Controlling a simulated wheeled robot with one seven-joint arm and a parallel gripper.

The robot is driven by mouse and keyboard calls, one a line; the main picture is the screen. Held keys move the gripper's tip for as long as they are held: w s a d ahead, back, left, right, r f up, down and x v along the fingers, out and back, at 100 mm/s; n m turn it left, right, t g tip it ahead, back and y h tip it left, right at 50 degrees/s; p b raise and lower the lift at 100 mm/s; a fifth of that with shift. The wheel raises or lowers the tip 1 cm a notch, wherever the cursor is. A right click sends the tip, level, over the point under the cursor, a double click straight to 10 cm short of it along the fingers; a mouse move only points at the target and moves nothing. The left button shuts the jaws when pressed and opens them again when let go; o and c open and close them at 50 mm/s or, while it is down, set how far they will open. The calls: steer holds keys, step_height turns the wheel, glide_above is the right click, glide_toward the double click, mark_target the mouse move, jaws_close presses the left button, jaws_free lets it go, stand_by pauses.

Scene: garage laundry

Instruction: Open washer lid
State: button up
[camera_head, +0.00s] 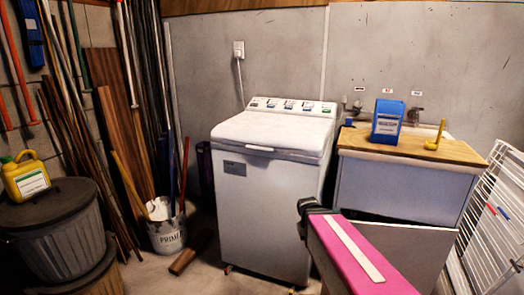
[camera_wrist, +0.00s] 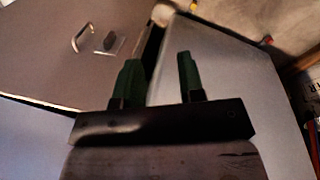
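The white top-loading washer (camera_head: 270,190) stands against the wall in the middle of the head view. Its lid (camera_head: 272,130) is down, with a handle (camera_head: 260,149) at the front edge. My gripper (camera_head: 305,207) is at the washer's right front side in the head view, lower than the lid and apart from the handle. In the wrist view my gripper (camera_wrist: 158,65) has two dark green fingers spread apart with nothing between them. The lid handle cannot be made out for certain in the wrist view.
A sink cabinet (camera_head: 398,190) stands right of the washer, with a blue container (camera_head: 387,121) and a yellow item (camera_head: 436,135) on its wooden top. A bucket (camera_head: 166,235) with poles is at left. A white rack (camera_head: 495,225) is at right. Some floor in front is free.

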steer(key=w+a+r+n+t+h, duration=0.25)
steer(key=w+a+r+h, duration=0.2)
steer(key=w, duration=0.35)
steer(key=n+t+h, duration=0.6)
steer(key=t, duration=0.4)
glide_toward(257, 149)
steer(key=shift+t+y, duration=0.25)
steer(key=x, duration=0.9)
steer(key=shift+w+d+f, duration=0.1)
steer(key=shift+d, duration=0.3)
steer(key=shift+m, duration=0.25)
jaws_close()
